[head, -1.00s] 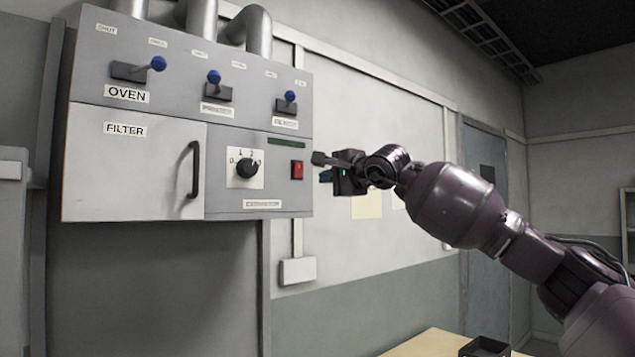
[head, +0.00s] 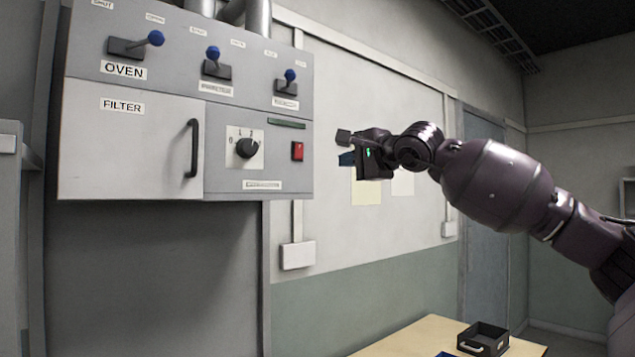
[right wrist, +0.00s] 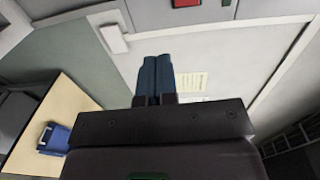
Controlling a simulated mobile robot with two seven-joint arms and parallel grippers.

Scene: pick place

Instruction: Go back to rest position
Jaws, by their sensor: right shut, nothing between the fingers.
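My right gripper (head: 345,148) is in the air in front of the wall, to the right of the grey control panel (head: 225,145) and apart from it. In the right wrist view its two blue fingers (right wrist: 155,78) lie together with nothing between them. My right arm reaches in from the right edge of the head view. My left gripper is in neither view.
The panel has several blue-knobbed levers, a dial (head: 246,149), a red switch (head: 297,151) and a filter door with a black handle (head: 193,148). Below right, a wooden table (head: 425,332) bears a black tray (head: 484,338). A blue object (right wrist: 54,138) lies on it.

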